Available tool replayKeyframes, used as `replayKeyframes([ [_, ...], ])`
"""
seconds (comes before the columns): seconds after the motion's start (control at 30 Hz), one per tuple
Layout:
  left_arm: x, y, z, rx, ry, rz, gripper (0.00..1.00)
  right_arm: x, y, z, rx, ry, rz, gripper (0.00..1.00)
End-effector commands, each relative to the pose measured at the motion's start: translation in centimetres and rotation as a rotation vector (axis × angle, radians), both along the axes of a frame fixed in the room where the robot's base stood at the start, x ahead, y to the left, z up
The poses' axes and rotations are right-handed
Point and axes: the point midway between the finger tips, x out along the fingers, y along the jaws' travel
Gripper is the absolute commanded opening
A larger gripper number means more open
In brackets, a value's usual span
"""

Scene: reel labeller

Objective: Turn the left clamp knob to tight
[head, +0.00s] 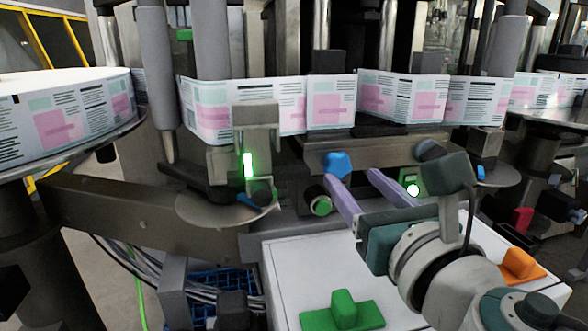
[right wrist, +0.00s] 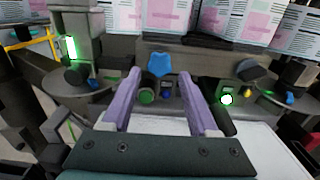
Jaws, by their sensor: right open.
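A blue lobed knob (head: 337,165) sits on the front of the machine, below the label strip. It also shows in the right wrist view (right wrist: 159,64), centred beyond my fingertips. I cannot tell for sure whether it is the left clamp knob, or how tight it is. My right gripper (head: 352,178) is open, its two purple fingers apart and pointing at the machine, with nothing between them. In the head view the left finger's tip is just below the blue knob; contact cannot be told. My left gripper is not in view.
A round knob with a green face (head: 321,206) sits just below the blue knob. A green lit lamp (head: 413,190) is to the right. The label strip (head: 330,101) runs above. A white cabinet top (head: 300,265) below carries a green block (head: 343,312) and an orange block (head: 520,264).

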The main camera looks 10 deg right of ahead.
Motion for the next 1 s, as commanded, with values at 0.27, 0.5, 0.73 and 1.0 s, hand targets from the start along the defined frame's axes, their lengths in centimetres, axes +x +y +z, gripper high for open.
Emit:
replayKeyframes([
  [0.27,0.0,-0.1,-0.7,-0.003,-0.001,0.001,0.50,4.5,0.1,-0.1,0.003,-0.001,-0.001,0.60],
  [0.5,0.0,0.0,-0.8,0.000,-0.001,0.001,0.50,5.5,0.2,0.0,0.005,0.000,-0.001,0.60],
  [0.73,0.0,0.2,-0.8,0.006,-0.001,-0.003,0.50,5.5,0.2,0.0,0.005,0.001,-0.001,0.54],
  [1.0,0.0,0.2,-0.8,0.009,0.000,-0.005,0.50,5.5,0.2,0.0,0.004,0.001,-0.001,0.24],
])
